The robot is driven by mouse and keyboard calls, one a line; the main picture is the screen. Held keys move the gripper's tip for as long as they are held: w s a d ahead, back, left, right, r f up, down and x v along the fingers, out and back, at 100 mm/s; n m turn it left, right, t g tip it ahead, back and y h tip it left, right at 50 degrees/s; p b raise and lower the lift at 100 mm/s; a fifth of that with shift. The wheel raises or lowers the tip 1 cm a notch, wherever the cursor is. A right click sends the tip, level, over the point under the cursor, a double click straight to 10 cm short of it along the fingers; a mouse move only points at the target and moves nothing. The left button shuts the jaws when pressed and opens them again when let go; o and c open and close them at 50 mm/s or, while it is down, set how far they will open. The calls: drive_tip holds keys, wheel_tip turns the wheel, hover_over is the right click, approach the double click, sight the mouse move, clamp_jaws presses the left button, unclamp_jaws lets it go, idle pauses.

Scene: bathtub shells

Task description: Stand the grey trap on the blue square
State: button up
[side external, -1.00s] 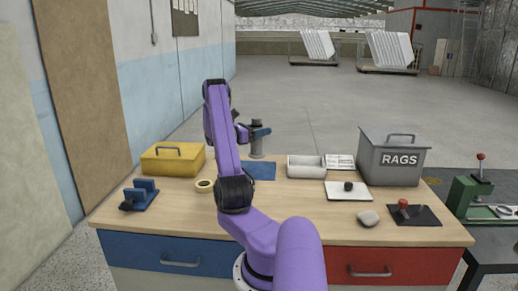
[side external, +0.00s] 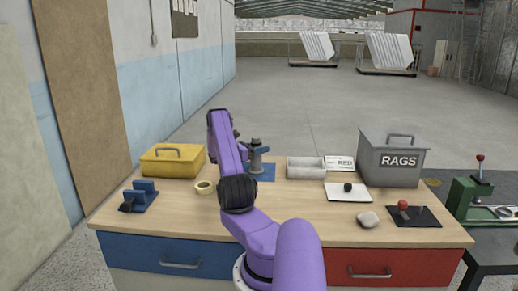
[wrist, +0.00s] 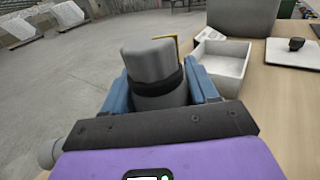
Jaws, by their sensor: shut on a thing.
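The grey trap (side external: 257,161) is upright over the blue square (side external: 268,174) on the bench, behind my arm. My gripper (side external: 257,150) is shut around the trap's upper body. In the wrist view, the trap (wrist: 150,65) is a grey cylinder with a dark band, between the blue fingers of my gripper (wrist: 160,90). The trap's lower end looks to be at or just above the square; I cannot tell whether it touches. My arm hides the left part of the square.
A white open tray (side external: 306,168) stands just right of the square. A yellow box (side external: 173,161), a tape roll (side external: 204,187) and a blue holder (side external: 141,196) are on the left. A grey RAGS bin (side external: 391,158) and a white board (side external: 340,194) are on the right.

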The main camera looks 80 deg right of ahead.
drive_tip(key=shift+f, duration=0.15)
drive_tip(key=o, duration=1.5)
